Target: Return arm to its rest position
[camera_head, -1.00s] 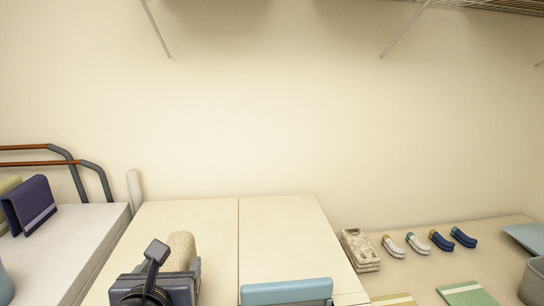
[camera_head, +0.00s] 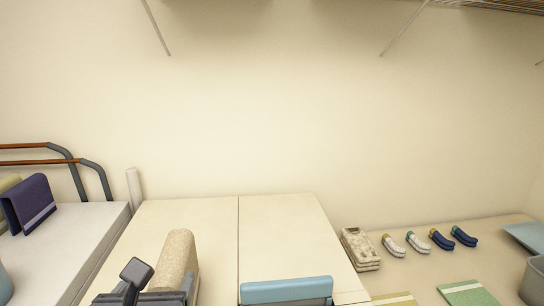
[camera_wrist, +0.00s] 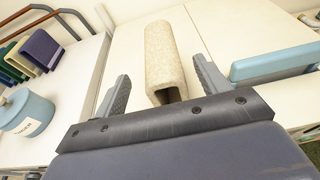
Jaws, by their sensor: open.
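The fingertips cannot be made out in the head view.
The cream top (camera_head: 285,235) is mostly bare, with a light blue bar (camera_head: 286,290) at its front edge. Left are railings (camera_head: 92,178) and a purple cloth (camera_head: 30,203). Right are a folded patterned cloth (camera_head: 360,248), several rolled socks (camera_head: 440,239) and a grey bin (camera_head: 535,280).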

